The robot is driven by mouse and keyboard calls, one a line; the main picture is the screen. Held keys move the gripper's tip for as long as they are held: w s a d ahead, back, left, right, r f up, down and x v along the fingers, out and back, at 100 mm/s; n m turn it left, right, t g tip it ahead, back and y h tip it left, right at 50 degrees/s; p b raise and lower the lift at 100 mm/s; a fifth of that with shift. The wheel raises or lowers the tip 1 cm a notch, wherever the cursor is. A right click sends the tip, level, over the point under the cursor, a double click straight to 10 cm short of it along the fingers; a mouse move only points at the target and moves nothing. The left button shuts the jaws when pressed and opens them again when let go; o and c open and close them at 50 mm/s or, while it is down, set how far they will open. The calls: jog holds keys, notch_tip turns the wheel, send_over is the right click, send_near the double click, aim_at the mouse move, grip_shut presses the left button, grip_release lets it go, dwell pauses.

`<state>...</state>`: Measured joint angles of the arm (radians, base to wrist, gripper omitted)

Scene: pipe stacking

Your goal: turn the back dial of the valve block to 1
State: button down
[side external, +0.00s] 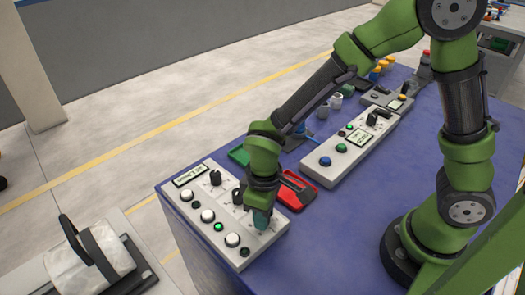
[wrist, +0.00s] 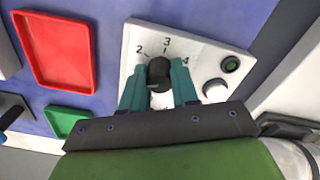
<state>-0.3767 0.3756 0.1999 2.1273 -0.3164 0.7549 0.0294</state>
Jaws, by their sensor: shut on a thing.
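The valve block (side external: 216,205) is a pale panel at the table's near left corner, with black dials, white buttons and small lamps. My gripper (side external: 262,219) is over its right end in the side view. In the wrist view, my teal fingers (wrist: 159,85) are on both sides of a black dial (wrist: 158,72) and shut on it. The numbers 2, 3 and 4 show around this dial; its pointer appears to be near 3, though this is hard to tell. The mark for 1 is hidden. Another dial (side external: 215,178) stands near the block's left end.
A red tray (side external: 298,190) lies close beside the block, and a green tray (side external: 239,155) is behind it. A second control panel (side external: 350,147) stands further right. The blue table (side external: 335,215) is clear in front of that panel.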

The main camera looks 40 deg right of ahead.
jog(key=shift+n, duration=0.8)
jog(key=c, duration=0.8)
grip_release()
jog(key=shift+c, duration=0.2)
notch_tip(320, 180, up, 17)
jog(key=shift+w, duration=0.1)
jog(key=s+d+r+m+t+y, duration=0.1)
jog(key=s+d+r+m+t, duration=0.1)
jog(key=d+m, duration=0.3)
jog(key=s+d+r+m+t+y, duration=0.1)
jog(key=s+d+m+t, duration=0.3)
jog(key=d, duration=0.6)
jog(key=shift+r+m+t, duration=0.55)
jog(key=shift+m+t, duration=0.05)
jog(key=shift+m, duration=0.2)
